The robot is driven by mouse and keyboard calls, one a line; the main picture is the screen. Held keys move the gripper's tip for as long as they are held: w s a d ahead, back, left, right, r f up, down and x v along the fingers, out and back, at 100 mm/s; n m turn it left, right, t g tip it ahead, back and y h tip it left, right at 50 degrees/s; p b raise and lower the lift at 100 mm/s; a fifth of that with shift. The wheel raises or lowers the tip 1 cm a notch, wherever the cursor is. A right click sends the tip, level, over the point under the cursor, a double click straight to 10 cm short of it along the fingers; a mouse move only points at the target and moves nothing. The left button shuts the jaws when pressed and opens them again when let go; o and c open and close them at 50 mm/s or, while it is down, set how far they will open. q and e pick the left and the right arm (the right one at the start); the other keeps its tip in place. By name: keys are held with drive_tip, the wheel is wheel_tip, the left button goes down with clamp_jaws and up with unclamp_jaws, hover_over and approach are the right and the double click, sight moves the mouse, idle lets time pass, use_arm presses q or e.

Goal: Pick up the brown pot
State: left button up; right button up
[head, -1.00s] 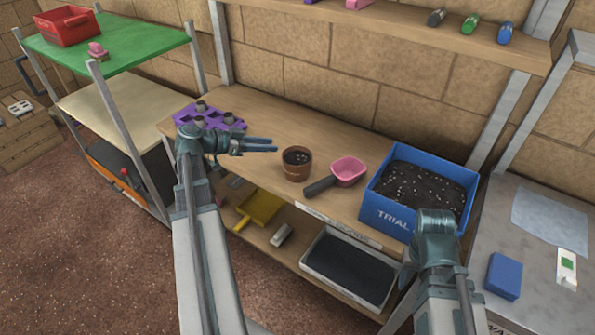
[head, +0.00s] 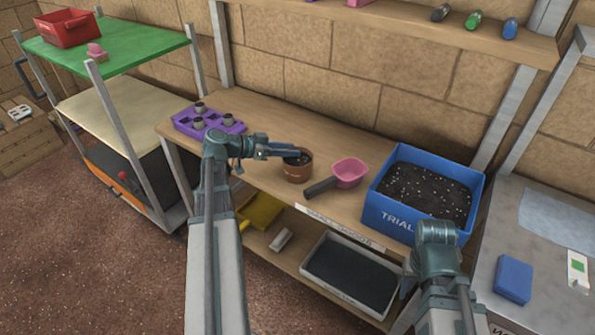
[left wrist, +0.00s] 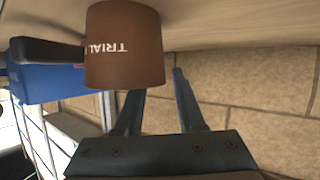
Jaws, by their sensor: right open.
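The brown pot (head: 298,171) stands upright on the wooden bench, with dark contents inside. My left gripper (head: 296,156) is at the pot's rim, its fingers reaching across the top from the left. In the left wrist view the pot (left wrist: 125,48) appears upside down, with white "TRIAL" lettering. My left fingers (left wrist: 155,88) are spread there; the pot covers the tip of one, and the other finger is beside the pot. I cannot tell whether they touch it. My right gripper (head: 437,234) is in front of the blue box, open, its fingertips hidden.
A pink scoop (head: 350,172) with a dark handle lies just right of the pot. A blue box (head: 398,215) of dark soil stands further right. A purple tray (head: 182,121) with small pots is to the left. A lower shelf holds a white tray (head: 315,272).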

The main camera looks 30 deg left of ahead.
use_arm(q)
clamp_jaws()
drive_tip(key=shift+s+r, duration=0.1)
idle(0.5)
